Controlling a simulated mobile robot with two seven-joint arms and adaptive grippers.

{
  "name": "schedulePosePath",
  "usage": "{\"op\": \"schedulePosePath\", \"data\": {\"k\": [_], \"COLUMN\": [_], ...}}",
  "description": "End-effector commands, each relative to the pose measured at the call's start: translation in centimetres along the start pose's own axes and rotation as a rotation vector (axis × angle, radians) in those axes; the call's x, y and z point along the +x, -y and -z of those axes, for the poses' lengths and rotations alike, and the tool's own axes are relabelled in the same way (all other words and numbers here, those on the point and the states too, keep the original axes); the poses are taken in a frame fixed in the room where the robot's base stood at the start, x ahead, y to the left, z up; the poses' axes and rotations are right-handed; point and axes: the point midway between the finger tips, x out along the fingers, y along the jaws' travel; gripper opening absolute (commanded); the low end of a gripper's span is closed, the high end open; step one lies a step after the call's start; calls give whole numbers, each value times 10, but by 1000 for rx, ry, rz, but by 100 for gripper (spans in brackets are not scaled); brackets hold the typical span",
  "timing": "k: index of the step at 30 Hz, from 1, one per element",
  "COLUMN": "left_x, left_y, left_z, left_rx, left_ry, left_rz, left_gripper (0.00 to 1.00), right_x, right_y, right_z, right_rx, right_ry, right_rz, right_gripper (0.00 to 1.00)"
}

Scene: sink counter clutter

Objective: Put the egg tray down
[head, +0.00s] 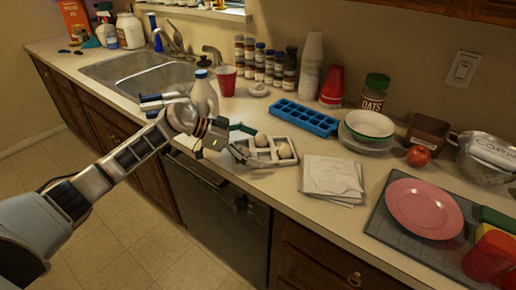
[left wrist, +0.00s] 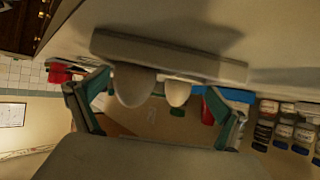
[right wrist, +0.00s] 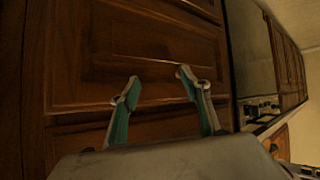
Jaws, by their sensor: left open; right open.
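The egg tray (head: 262,157) is a light, shallow carton near the counter's front edge, in the middle of the head view. Two eggs show in it, one (head: 261,140) at the back and one (head: 284,150) at the right. My left gripper (head: 237,141) is at the tray's left end with its fingers spread. In the left wrist view the tray (left wrist: 170,55) appears upside down with two eggs (left wrist: 133,86) between the open fingers (left wrist: 155,105). Whether a finger touches the tray is unclear. My right gripper (right wrist: 158,92) is open and empty, facing wooden cabinet fronts.
Folded white napkins (head: 333,180) lie right of the tray, and a blue ice tray (head: 304,117) behind it. A pink plate (head: 424,208) is on a dark mat at the right.

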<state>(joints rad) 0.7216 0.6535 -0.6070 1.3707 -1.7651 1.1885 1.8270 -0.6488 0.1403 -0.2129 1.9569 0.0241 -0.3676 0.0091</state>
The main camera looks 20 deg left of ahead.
Motion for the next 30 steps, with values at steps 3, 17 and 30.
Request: {"op": "schedulePosePath", "data": {"k": [3,17,30], "left_x": [-21,-103,-115], "left_y": [1,0,0], "left_z": [-2,-1,0], "left_rx": [0,0,0], "left_ry": [3,2,1], "left_rz": [4,2,0], "left_gripper": [100,100,100], "right_x": [0,3,3], "right_y": [0,0,0], "right_z": [-1,-2,-2], "right_rx": [0,0,1], "right_ry": [1,-6,-5], "right_rz": [-1,-2,-1], "right_gripper": [47,47,47]}}
